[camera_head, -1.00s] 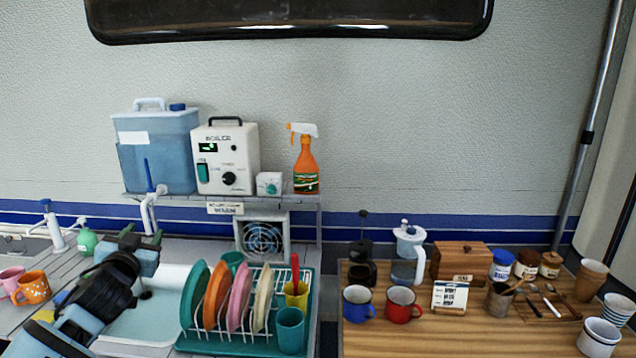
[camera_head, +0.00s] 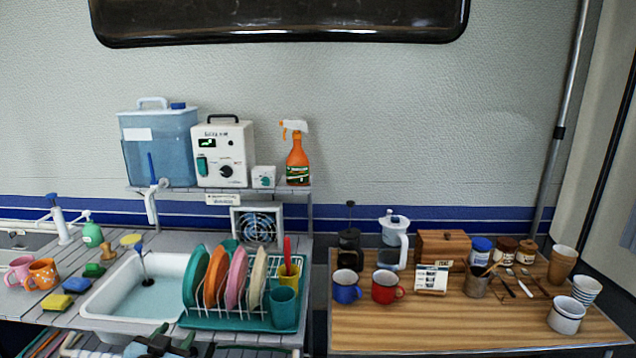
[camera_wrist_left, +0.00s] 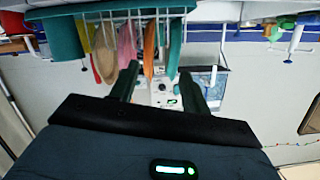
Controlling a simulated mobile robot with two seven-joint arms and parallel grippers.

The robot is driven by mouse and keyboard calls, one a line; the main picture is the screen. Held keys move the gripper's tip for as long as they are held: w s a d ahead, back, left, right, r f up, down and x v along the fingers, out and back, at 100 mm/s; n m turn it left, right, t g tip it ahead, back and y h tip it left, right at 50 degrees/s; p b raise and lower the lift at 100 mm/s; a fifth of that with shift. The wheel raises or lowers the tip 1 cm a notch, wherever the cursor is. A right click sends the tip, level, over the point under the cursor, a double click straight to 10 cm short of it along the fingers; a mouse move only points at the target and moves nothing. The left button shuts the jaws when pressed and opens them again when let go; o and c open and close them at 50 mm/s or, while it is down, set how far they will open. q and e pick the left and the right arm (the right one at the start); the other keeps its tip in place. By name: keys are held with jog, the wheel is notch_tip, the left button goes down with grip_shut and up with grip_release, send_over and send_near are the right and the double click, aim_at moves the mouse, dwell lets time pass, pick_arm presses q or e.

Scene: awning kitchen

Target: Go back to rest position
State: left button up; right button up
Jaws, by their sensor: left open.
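My left gripper (camera_head: 160,343) shows at the bottom edge of the head view, low in front of the sink (camera_head: 92,303). Its two fingers (camera_wrist_left: 159,78) are apart with nothing between them in the left wrist view. That view looks upside down toward the wall, with the dish rack at its top. The rest of my left arm is mostly out of the head view. My right gripper is in neither view.
The teal dish rack (camera_head: 208,318) with several plates stands right of the sink. Sponges (camera_head: 76,285) and mugs (camera_head: 42,273) lie left of it. The wooden table (camera_head: 440,325) holds mugs and a coffee press (camera_head: 348,250); its front is clear.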

pick_arm(q)
jog(key=s+d+f+g+h, duration=0.1)
jog(key=s+d+f+g, duration=0.15)
jog(key=s+f, duration=0.55)
jog(key=s+d+f+g+h, duration=0.1)
jog(key=s+d+f, duration=0.3)
jog(key=s+f, duration=0.35)
jog(key=s+d+f+g, duration=0.1)
jog(key=s+d+f, duration=0.1)
jog(key=s, duration=0.8)
jog(key=s+d+f+n+g, duration=0.1)
jog(key=s+f, duration=0.4)
jog(key=s, duration=0.5)
jog(key=shift+d, duration=0.35)
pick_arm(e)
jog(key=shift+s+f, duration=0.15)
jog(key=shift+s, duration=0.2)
